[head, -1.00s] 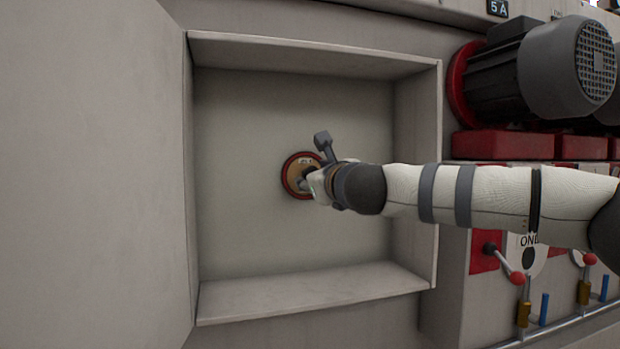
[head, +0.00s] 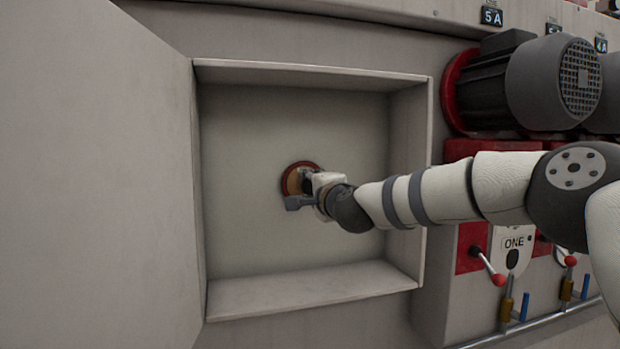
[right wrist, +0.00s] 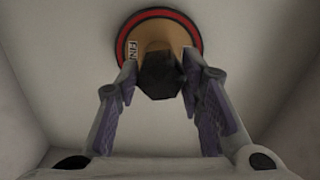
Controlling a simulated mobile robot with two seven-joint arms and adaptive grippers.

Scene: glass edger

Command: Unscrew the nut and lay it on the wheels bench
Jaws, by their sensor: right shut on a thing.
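A dark hexagonal nut (right wrist: 160,76) sits in front of a tan disc with a red rim (right wrist: 165,28), which bears a label reading "FIN". In the head view this wheel (head: 290,181) is at the back of an open box-shaped recess, partly covered by my right gripper. My right gripper (head: 306,182) reaches in from the right. In the right wrist view its two purple-padded fingers (right wrist: 158,84) are closed on the sides of the nut. The head view hides the nut. My left gripper and the wheels bench are not in view.
The recess (head: 310,292) has side walls and a bottom ledge around my right arm. An open door panel (head: 100,190) stands at the left. At the right are a motor (head: 545,85) and levers with red knobs (head: 498,279) close below my arm.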

